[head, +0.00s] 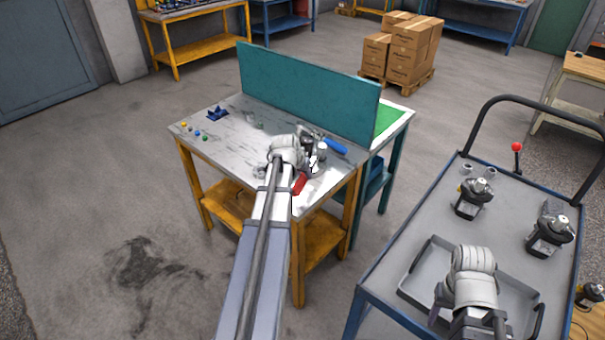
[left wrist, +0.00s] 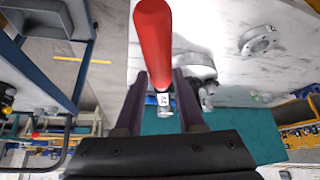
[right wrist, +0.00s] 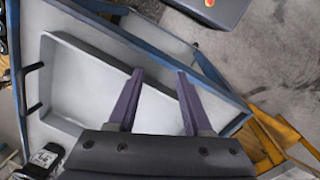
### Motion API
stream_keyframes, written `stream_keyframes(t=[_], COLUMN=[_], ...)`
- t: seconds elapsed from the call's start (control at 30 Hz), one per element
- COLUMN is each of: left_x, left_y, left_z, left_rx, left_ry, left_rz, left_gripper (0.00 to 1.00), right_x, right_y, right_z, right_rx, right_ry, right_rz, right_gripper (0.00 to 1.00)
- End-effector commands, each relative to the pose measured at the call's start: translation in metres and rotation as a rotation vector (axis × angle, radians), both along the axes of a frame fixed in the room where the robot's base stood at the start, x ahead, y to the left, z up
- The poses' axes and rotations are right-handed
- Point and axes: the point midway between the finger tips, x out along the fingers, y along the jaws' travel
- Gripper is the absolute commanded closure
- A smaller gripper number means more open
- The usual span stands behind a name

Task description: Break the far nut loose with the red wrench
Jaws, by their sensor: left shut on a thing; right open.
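The red wrench (head: 300,182) is in my left gripper (left wrist: 160,76), over the front right of the workbench in the head view. In the left wrist view its red handle (left wrist: 153,40) points up the picture. Its metal shank (left wrist: 163,100) passes between the two fingers, which are shut on it. A motor (head: 315,158) is on the bench beside my left gripper, partly hidden by my arm. The far nut and the wrench's jaw cannot be made out. My right gripper (right wrist: 160,75) is open and empty above the trolley.
A blue-handled tool (head: 334,146) lies behind the motor, near the teal panel (head: 305,90). A blue fixture (head: 217,113) and several small coloured pieces are at the bench's left. The trolley (head: 400,245) carries a grey tray (right wrist: 75,120) and motors (head: 550,235).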

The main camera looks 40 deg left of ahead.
Motion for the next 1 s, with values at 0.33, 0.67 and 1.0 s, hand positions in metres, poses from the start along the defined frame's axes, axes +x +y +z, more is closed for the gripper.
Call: stream_keyframes(t=[0.33,0.67,1.0], left_x=[-0.001,0.003,0.007], left_y=[-0.008,-0.019,-0.031], left_z=[-0.003,-0.003,-0.003], left_rx=[-0.004,-0.008,-0.012], left_ry=[0.014,0.011,0.012], left_rz=[0.031,0.088,0.144], left_gripper=[1.0,1.0,1.0], right_x=[0.0,0.0,0.0], right_y=[0.0,0.0,0.0], right_z=[-0.002,-0.002,-0.002], right_rx=[0.0,0.0,0.0], right_ry=[0.0,0.0,0.0], right_rz=[0.0,0.0,0.0], right_gripper=[0.5,0.5,0.5])
